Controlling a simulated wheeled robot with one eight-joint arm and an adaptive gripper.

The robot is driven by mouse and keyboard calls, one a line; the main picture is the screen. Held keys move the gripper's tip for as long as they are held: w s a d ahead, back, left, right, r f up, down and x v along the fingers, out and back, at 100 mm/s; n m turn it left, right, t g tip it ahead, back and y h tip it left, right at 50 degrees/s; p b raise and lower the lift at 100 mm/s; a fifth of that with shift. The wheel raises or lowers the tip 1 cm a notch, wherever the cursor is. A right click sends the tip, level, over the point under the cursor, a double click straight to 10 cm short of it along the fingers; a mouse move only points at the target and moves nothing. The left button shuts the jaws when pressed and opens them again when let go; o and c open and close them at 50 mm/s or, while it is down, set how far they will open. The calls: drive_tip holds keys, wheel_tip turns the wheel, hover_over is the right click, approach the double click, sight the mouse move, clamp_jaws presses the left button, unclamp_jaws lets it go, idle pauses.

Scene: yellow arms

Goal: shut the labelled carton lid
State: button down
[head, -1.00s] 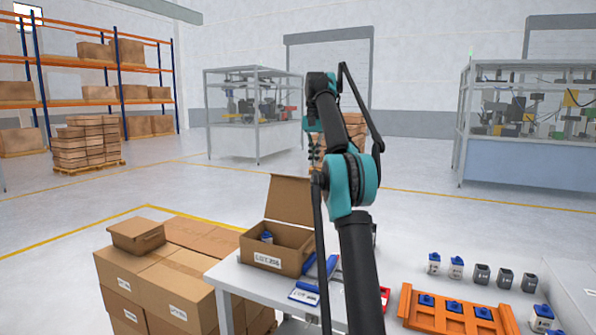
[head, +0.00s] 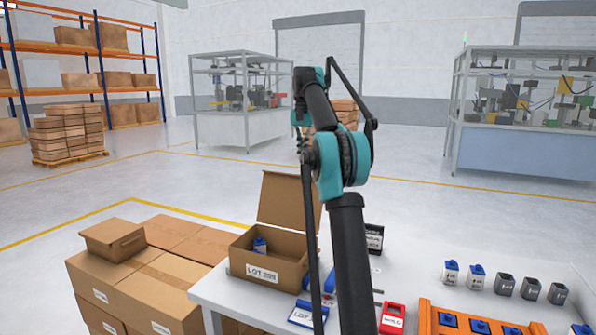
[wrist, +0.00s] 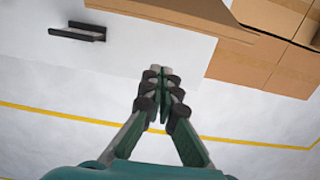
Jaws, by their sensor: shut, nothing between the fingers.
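The labelled carton (head: 270,268) stands on the white table's left part, with a "LOT" label on its front. Its lid (head: 287,202) is raised, standing up from the back edge, and a blue-topped item (head: 260,245) shows inside. In the wrist view a brown cardboard flap edge (wrist: 180,15) crosses the top; I take it to be the carton's lid. My gripper (wrist: 160,75) is shut and empty, with its fingertips below that flap in the picture and apart from it. In the head view the gripper (head: 303,145) hangs beyond the lid's upper right, partly hidden by my arm.
Stacked cartons (head: 140,280) stand left of the table. A blue-edged card (head: 306,314), a red device (head: 393,318) and a dark holder (head: 374,238) lie near my arm. An orange rack (head: 470,322) and several small bottles stand at the right.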

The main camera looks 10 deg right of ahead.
drive_tip(key=s+a+f, duration=0.2)
drive_tip(key=s+f, duration=0.1)
drive_tip(key=f, duration=0.2)
drive_tip(key=shift+s+a+f, duration=0.15)
drive_tip(key=shift+s+a, duration=0.05)
drive_tip(key=shift+a, duration=0.1)
idle(0.5)
